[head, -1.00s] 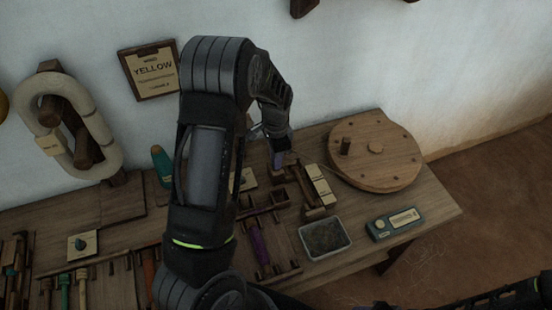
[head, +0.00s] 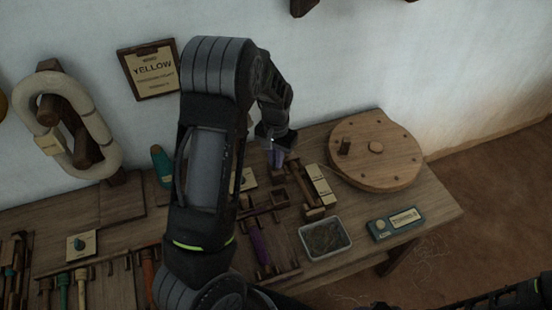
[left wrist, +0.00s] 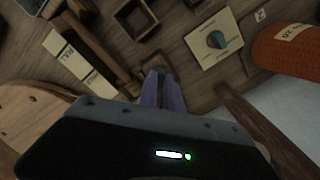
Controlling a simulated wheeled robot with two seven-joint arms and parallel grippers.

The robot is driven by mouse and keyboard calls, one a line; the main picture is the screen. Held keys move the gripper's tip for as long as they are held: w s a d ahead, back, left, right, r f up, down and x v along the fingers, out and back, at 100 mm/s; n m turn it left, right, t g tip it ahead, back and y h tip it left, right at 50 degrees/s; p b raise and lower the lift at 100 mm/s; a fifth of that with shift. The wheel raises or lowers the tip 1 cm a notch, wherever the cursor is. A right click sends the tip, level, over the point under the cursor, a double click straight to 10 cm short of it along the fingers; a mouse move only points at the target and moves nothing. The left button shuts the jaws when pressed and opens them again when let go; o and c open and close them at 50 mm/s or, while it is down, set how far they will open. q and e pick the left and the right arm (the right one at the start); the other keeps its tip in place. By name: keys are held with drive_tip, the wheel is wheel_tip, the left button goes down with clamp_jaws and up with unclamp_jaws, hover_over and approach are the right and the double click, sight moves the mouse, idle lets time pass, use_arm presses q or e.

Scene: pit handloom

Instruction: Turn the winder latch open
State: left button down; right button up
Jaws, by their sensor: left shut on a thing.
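My left gripper (head: 277,158) points down at the back of the bench, beside the wooden winder frame (head: 312,208). In the left wrist view, its two purplish fingers (left wrist: 162,80) are shut on a small part at the end of the winder's wooden bar (left wrist: 98,48). This part appears to be the winder latch; the fingers mostly hide it, and I cannot tell its angle.
A round wooden disc (head: 375,158) with a peg stands right of the gripper. A grey tray (head: 326,238) and a teal box (head: 394,224) lie nearer the front. A dial card (left wrist: 215,40) and an orange spool (left wrist: 288,52) are close by.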

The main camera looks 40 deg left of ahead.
use_arm(q)
drive_tip(key=n, duration=0.4)
drive_tip(key=shift+r+n, duration=0.1)
drive_tip(key=shift+n, duration=0.2)
drive_tip(key=n+p, duration=0.1)
drive_tip(key=n, duration=0.4)
drive_tip(key=shift+n, duration=0.3)
drive_tip(key=c, duration=1.5)
unclamp_jaws()
wheel_tip(320, 180, up, 8)
drive_tip(key=shift+f, duration=0.15)
